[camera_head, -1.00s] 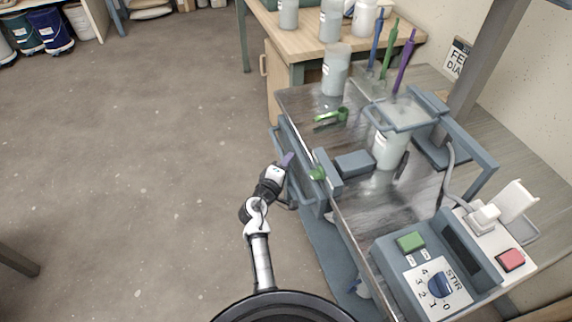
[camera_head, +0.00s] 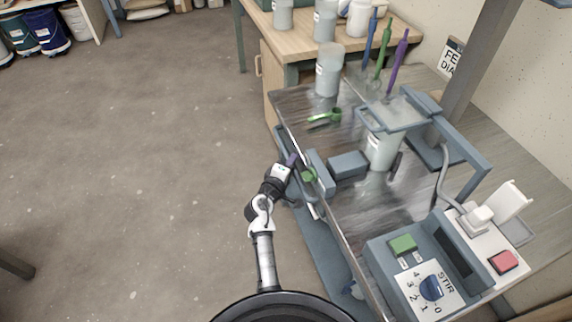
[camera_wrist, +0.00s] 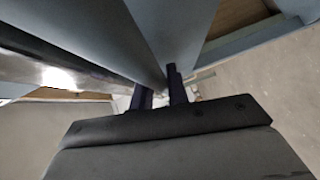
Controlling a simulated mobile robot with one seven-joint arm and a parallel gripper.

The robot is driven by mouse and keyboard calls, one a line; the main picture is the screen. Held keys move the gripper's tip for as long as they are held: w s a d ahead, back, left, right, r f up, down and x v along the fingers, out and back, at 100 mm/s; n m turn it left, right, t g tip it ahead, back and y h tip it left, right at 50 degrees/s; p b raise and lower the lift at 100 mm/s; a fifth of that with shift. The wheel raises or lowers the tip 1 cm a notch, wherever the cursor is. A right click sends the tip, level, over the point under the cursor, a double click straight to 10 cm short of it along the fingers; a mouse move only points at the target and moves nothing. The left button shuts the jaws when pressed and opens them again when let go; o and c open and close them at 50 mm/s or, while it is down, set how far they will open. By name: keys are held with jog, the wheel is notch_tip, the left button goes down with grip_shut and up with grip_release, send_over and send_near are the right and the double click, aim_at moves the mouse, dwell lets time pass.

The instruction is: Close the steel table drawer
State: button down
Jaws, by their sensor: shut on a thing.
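The steel table (camera_head: 345,205) stands right of my arm, with a dark, shiny top. Its blue-grey drawer (camera_head: 281,143) is at the table's left side, close along the edge; only a narrow strip shows beyond the top. My gripper (camera_head: 291,160) is at the drawer front, below the table edge. In the wrist view, the two dark fingers (camera_wrist: 160,92) are close together at a blue-grey panel (camera_wrist: 175,30) that looks like the drawer front. The exact contact is partly hidden. The drawer's inside cannot be seen.
On the tabletop are a grey clamp block (camera_head: 347,165), a green tool (camera_head: 325,117), a pale container (camera_head: 382,150) under a frame, and a stirrer control box (camera_head: 425,275). A wooden cabinet (camera_head: 268,80) stands behind.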

jog(key=shift+w+d+r, duration=0.1)
jog(key=shift+d, duration=0.25)
jog(key=c, duration=1.4)
grip_release()
jog(key=shift+o, duration=0.2)
jog(key=b+v, duration=0.1)
jog(key=v, duration=1.3)
jog(key=shift+b, duration=0.4)
jog(key=shift+w+a, duration=0.1)
jog(key=shift+w, duration=0.05)
